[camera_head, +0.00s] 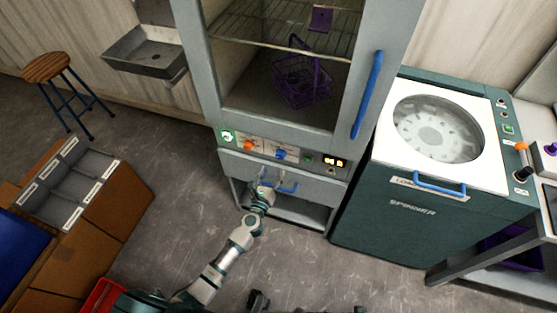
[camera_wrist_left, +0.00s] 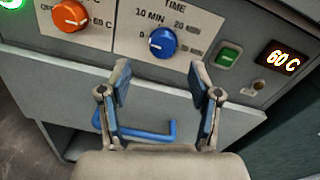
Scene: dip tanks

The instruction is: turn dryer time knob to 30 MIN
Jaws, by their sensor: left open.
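The dryer time knob (camera_head: 281,155) is a round blue knob on the dryer's front panel, below the glass door. In the left wrist view the blue knob (camera_wrist_left: 163,43) sits on a white TIME label with 0, 10 MIN, 20 MIN and a partly readable mark on its right side. I cannot tell for sure which mark it points to. My left gripper (camera_head: 263,180) is open and empty, just below and in front of the panel. In the left wrist view its fingers (camera_wrist_left: 160,88) stand apart below the knob, not touching it.
An orange temperature knob (camera_wrist_left: 70,15) is left of the time knob. A green button (camera_wrist_left: 228,56) and a display reading 60 C (camera_wrist_left: 279,58) are right. A blue drawer handle (camera_wrist_left: 140,133) lies behind the fingers. The spinner (camera_head: 400,220) stands right of the dryer.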

